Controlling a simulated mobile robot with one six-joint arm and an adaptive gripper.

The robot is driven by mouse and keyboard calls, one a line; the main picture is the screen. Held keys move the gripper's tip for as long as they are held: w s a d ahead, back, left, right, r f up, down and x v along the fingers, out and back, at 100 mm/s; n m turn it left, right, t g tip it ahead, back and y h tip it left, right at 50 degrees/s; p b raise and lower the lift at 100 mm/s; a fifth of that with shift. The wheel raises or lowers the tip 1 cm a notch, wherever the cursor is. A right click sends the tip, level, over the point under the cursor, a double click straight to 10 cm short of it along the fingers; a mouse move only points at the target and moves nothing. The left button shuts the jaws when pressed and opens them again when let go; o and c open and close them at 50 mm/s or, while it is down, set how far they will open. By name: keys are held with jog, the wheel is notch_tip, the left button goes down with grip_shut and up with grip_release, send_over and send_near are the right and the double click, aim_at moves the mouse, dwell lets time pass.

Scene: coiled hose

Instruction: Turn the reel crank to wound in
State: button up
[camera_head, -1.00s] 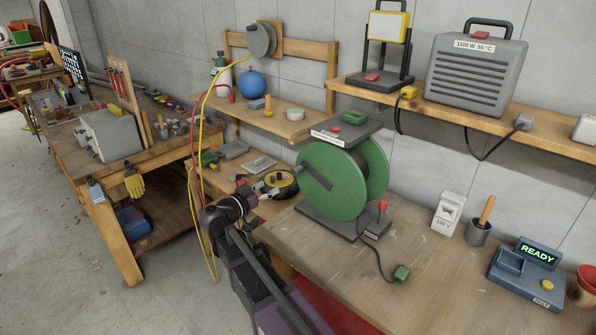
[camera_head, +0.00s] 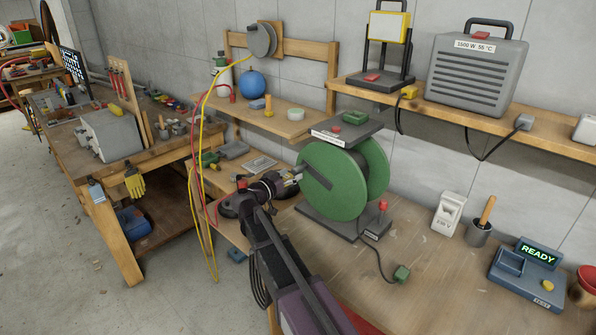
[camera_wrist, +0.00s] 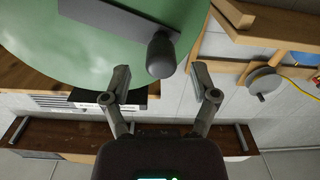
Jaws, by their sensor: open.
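The green reel (camera_head: 335,182) stands on a dark base on the workbench in the head view. My gripper (camera_wrist: 163,80) is open. Its two fingertips are spread to either side below the handle in that view, and the handle shows in line with the gap. In the head view my gripper (camera_head: 295,173) is at the reel's left, close to the crank.
A small box with a red knob (camera_head: 383,206) sits at the reel's base, its cable running to a green plug (camera_head: 401,273). A shelf (camera_head: 470,105) is above. Red and yellow hoses (camera_head: 203,120) hang left of my arm. The bench front is mostly clear.

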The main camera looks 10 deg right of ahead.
jog(key=shift+x, duration=1.95)
jog(key=shift+c, duration=0.2)
grip_shut()
